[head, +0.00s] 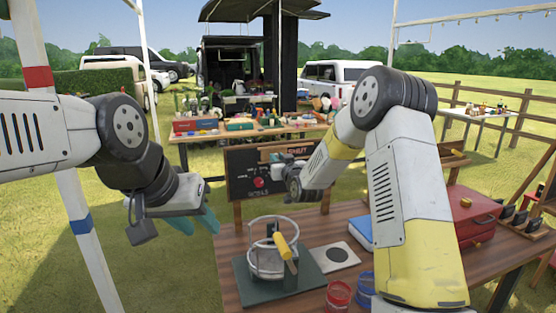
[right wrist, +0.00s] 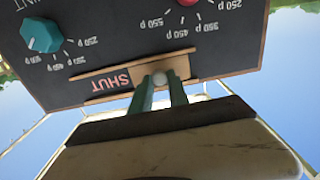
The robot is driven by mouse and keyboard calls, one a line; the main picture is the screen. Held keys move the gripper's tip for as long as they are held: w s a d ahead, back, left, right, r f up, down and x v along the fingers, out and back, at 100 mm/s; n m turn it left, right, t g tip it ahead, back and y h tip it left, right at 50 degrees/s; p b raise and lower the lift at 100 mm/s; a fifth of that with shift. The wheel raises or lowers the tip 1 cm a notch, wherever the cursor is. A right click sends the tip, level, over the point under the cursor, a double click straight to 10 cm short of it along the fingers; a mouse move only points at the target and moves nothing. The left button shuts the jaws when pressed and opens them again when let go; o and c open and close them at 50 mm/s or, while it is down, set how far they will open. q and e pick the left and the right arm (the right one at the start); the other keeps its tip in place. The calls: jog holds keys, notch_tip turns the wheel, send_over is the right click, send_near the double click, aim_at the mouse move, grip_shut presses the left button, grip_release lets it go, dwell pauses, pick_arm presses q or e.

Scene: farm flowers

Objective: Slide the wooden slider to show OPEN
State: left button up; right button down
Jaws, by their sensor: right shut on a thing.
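A dark board (head: 240,177) stands at the back of the wooden table, with red SHUT lettering (head: 298,151) near its top. In the right wrist view the board is upside down, and the word SHUT (right wrist: 111,82) shows between two wooden rails. The wooden slider (right wrist: 146,77) lies beside that word, with a pale round knob (right wrist: 160,78). My right gripper (right wrist: 163,88) is shut on the slider's knob, one green finger on each side. In the head view its fingers are hidden behind my arm. My left gripper (head: 196,222) is open and empty, left of the table.
The board carries a teal dial (right wrist: 41,35) and a red dial (right wrist: 188,1). On the table (head: 228,248) are a wire-handled container (head: 266,262) on a dark green mat (head: 252,287), a red cup (head: 339,294), a blue cup (head: 366,285) and a red case (head: 470,212).

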dwell(0.9)
jog(key=w+d, duration=0.1)
jog(key=d, duration=0.2)
jog(key=w+d, duration=0.1)
jog(key=d, duration=0.2)
jog(key=w+d, duration=0.1)
jog(key=d, duration=0.2)
jog(key=shift+d, duration=0.35)
jog(key=c, duration=1.3)
grip_release()
jog(key=shift+w+d, duration=0.1)
jog(key=v, duration=0.7)
jog(key=shift+s, duration=0.4)
jog(key=shift+r, duration=0.1)
